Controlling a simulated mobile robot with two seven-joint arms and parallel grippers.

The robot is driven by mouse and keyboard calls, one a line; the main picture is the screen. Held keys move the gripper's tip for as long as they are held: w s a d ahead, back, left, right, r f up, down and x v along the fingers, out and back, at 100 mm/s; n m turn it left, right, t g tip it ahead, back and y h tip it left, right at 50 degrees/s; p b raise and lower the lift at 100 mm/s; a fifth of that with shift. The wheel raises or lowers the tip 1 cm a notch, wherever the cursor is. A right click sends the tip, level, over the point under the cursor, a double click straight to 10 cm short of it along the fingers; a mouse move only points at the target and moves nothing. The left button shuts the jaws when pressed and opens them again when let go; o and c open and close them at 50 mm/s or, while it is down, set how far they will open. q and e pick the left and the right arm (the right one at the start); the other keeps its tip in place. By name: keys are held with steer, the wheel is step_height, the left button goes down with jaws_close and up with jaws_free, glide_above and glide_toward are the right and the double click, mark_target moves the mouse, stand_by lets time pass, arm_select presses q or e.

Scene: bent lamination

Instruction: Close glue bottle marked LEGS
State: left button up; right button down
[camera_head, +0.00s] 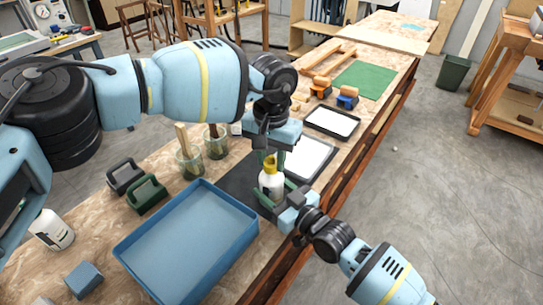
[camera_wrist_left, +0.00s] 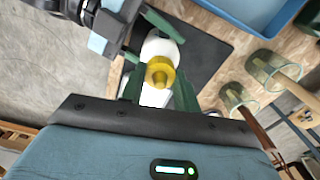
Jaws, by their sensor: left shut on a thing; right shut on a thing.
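A white glue bottle (camera_head: 271,184) with a yellow cap stands upright on a dark mat (camera_head: 238,178) on the workbench. No LEGS marking is readable on it. My left gripper (camera_head: 270,160) comes from above and is shut on the yellow cap. In the left wrist view the yellow cap (camera_wrist_left: 160,72) sits between its green fingers (camera_wrist_left: 158,88), with the white bottle (camera_wrist_left: 160,48) beyond. My right gripper (camera_head: 279,194) comes from the lower right and is shut on the bottle's body, which its fingers partly cover.
A blue tray (camera_head: 190,245) lies left of the bottle. Two glass jars (camera_head: 189,163) with brushes, a black block tool (camera_head: 124,176) and a green one (camera_head: 146,194) stand beyond it. Another white bottle (camera_head: 52,232) is at lower left. White-lined trays (camera_head: 308,157) lie behind the mat.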

arm_select(q)
steer(key=m, duration=0.2)
steer(key=shift+m, duration=0.3)
steer(key=o, duration=0.9)
steer(key=shift+r, duration=0.1)
steer(key=shift+r, duration=2.2)
steer(key=shift+c, duration=0.2)
